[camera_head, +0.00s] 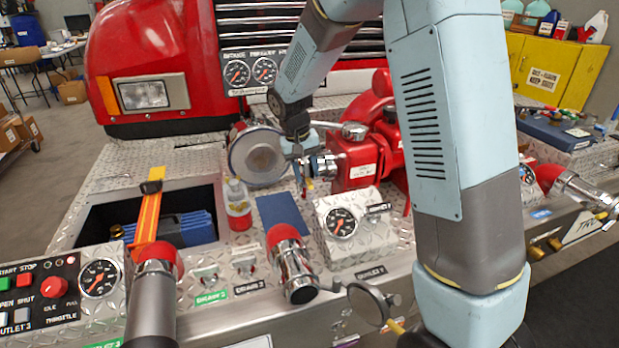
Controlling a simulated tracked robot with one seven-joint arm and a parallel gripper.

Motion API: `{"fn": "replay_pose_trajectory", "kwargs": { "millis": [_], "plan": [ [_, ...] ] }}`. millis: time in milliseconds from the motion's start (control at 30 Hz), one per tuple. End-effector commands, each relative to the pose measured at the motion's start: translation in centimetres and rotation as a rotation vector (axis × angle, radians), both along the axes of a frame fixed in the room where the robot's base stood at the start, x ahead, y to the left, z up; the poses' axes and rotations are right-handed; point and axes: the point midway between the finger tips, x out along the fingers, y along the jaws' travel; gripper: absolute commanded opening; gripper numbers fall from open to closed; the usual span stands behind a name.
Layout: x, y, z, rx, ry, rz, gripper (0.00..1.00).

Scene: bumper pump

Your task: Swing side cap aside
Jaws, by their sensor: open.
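A large round silver cap (257,157) faces forward at the left side of the red pump (370,150), on the diamond-plate bumper. I take it to be the side cap. It looks seated over its opening. My gripper (306,184) is open and points down just right of this cap, near a small silver fitting (325,166). Whether the fingers touch the cap or the fitting I cannot tell. A smaller round silver cap (369,303) stands out on a hinge at the front outlet. My arm hides part of the pump's right side.
An open bin (100,222) with blue hose and an orange strap (150,212) lies left. Red-and-silver outlets (292,265), a gauge box (343,224) and a control panel (40,295) line the front.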

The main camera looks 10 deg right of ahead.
Motion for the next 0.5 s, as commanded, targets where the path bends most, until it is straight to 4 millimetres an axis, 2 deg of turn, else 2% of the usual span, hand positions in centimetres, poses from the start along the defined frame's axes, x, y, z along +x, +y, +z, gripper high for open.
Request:
{"fn": "replay_pose_trajectory", "kwargs": {
  "millis": [200, 500],
  "plan": [
    [0.0, -0.4, -2.1, 0.000, 0.001, 0.000, 0.42],
    [0.0, -0.5, -2.4, 0.000, -0.001, -0.001, 0.42]
  ]
}}
